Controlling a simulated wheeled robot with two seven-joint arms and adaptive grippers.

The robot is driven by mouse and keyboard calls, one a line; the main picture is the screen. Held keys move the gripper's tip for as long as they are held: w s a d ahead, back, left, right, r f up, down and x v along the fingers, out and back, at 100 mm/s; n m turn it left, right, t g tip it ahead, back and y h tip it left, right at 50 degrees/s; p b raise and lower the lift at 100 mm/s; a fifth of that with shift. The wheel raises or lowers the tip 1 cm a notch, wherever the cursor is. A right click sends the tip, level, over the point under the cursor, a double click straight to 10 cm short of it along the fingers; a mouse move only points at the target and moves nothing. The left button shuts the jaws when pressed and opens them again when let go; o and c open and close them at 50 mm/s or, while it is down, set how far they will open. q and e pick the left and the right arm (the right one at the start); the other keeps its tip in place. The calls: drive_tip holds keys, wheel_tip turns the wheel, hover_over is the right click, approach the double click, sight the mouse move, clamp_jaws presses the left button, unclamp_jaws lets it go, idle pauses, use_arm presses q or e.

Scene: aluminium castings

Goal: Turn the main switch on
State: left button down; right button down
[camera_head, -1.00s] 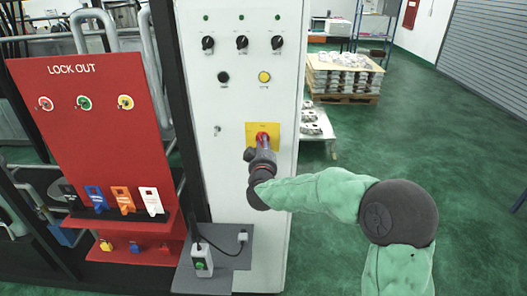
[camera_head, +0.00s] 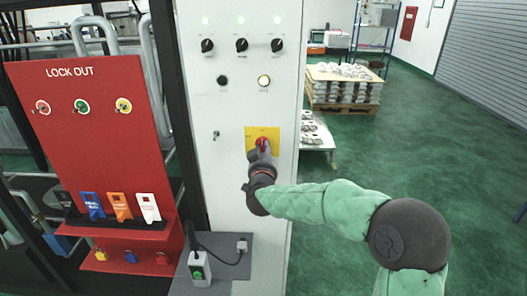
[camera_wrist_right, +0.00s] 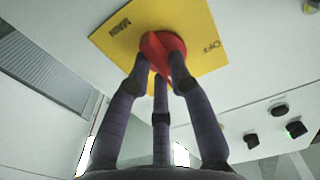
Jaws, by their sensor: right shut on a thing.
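The main switch is a red knob (camera_head: 262,142) on a yellow plate (camera_head: 250,133) on the front of the pale cabinet. My right gripper (camera_head: 261,150) reaches it from below and in front. In the right wrist view the fingers (camera_wrist_right: 160,70) are closed around the red knob (camera_wrist_right: 158,42). The yellow plate (camera_wrist_right: 205,30) there bears the words MAIN and OFF; part of the plate is hidden behind the fingers and knob. My left gripper is not in view.
Black selector knobs (camera_head: 242,45) sit above the switch. A red lock-out board (camera_head: 95,150) with padlocks and tags stands at left. A small box with a green button (camera_head: 200,267) rests on a grey shelf below. Castings on a pallet (camera_head: 345,88) stand behind; green floor at right is clear.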

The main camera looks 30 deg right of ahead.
drive_tip(key=shift+f, duration=0.1)
drive_tip(key=c, duration=1.1)
unclamp_jaws()
drive_tip(key=v, duration=1.2)
